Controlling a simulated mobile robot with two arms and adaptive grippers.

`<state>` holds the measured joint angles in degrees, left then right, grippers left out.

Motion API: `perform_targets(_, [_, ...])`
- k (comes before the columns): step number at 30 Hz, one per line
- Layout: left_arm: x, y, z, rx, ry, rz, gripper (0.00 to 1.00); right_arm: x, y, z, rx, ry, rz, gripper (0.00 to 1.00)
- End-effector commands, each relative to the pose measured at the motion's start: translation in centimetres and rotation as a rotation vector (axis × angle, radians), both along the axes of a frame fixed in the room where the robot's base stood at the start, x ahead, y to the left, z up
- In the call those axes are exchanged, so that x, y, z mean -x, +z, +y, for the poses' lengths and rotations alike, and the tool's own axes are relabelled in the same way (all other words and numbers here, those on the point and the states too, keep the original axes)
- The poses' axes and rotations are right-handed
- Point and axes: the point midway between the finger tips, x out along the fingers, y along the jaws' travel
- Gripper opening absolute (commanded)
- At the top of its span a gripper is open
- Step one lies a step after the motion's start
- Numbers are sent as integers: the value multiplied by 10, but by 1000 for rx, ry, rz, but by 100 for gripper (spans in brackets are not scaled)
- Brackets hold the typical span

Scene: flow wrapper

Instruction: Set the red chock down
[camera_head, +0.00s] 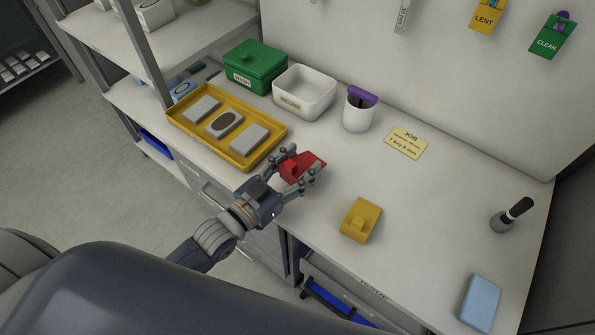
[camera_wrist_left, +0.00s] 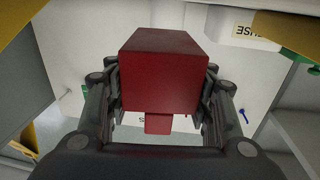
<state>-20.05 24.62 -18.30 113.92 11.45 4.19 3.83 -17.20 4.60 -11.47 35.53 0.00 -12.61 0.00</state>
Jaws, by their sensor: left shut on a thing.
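The red chock (camera_head: 303,166) is a wedge-shaped block between the fingers of my left gripper (camera_head: 298,174). The gripper is shut on it, over the front part of the bench, just right of the yellow tray. In the left wrist view the red chock (camera_wrist_left: 164,72) fills the middle, with a finger of the left gripper (camera_wrist_left: 160,112) on each side. I cannot tell whether the chock touches the bench top. A yellow chock (camera_head: 360,219) lies on the bench to the right of my gripper. My right gripper does not show.
The yellow tray (camera_head: 178,120) holds several grey pieces. Behind stand a green lidded box (camera_head: 255,66), a white bin (camera_head: 305,92) and a white cup (camera_head: 357,115). A job card (camera_head: 406,142) lies mid-bench. A brush (camera_head: 510,215) and blue block (camera_head: 480,302) are at the right. The bench centre is clear.

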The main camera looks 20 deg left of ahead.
Motion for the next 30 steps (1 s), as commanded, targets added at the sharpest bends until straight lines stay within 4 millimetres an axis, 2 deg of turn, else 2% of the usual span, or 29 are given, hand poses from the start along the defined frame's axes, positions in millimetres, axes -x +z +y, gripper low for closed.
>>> perform_targets(1, [2,-16,0,-4,0,13,22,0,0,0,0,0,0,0])
perform_targets(2, [3,-20,0,-3,0,12,22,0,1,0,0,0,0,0])
perform_targets(6, [2,-26,0,-3,0,7,22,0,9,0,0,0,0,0])
perform_targets(19, [3,-34,1,-3,0,7,22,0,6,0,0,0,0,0])
perform_targets(20, [3,-34,1,-4,0,9,52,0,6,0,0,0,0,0])
perform_targets(22, [3,-33,0,-4,0,9,67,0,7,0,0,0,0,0])
perform_targets(30, [3,-33,1,-4,0,8,69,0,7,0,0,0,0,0])
